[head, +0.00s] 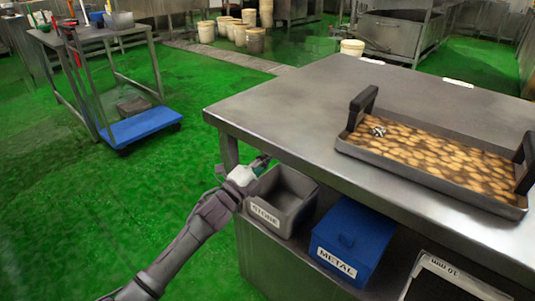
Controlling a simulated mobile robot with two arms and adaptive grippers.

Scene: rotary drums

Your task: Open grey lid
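A grey bin (291,222) with a white label that seems to read "STONE" stands on the shelf under the steel table. Its top looks open, with a dark inside showing, and I cannot make out a separate grey lid. My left gripper (262,164) is at the bin's back left corner, close under the table's edge. Its fingers are small and dark there, and I cannot tell whether they touch the bin or hold anything. My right gripper is not in view.
A blue bin (335,258) labelled "METAL" stands right of the grey one, with another labelled bin (440,284) beyond. The steel table (290,105) overhangs them and carries a tray (375,166) of round brown pieces. A blue-based cart (140,126) stands left; green floor between is clear.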

